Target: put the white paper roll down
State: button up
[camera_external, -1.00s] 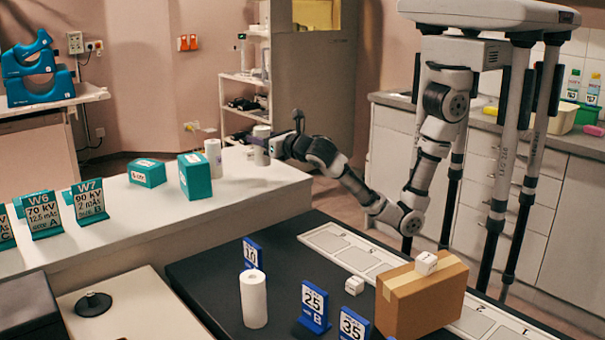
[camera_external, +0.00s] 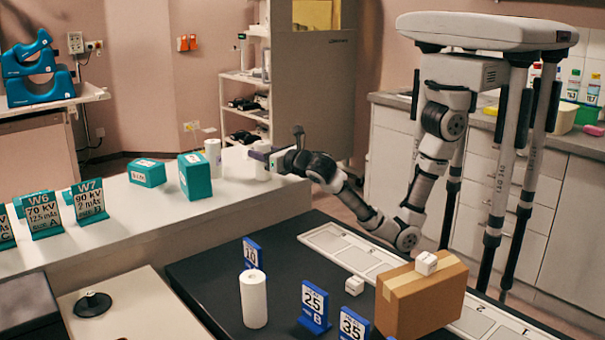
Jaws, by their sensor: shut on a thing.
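My gripper (camera_external: 261,156) is at the far right end of the long white counter (camera_external: 150,214). It is shut on a white paper roll (camera_external: 262,173), which is upright. The gripper hides part of this roll. The roll's lower end is at or just above the counter top; I cannot tell whether it touches. A second white paper roll (camera_external: 213,158) stands on the counter to the left of the held one, apart from it. A third white roll (camera_external: 253,299) stands on the black table top (camera_external: 215,275) in front.
Two teal boxes (camera_external: 147,173) (camera_external: 195,175) and several teal signs (camera_external: 86,201) stand on the counter to the left. The counter's near right part is clear.

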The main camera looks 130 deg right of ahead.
jog(key=o, duration=1)
jog(key=shift+a, duration=0.1)
jog(key=a, duration=0.4)
jog(key=s+a+b, duration=0.1)
jog(key=a, duration=0.2)
jog(key=s+a+b, duration=0.1)
jog(key=a, duration=0.3)
jog(key=shift+s+a+r, duration=0.1)
jog(key=shift+s+a, duration=0.1)
jog(key=shift+a, duration=0.1)
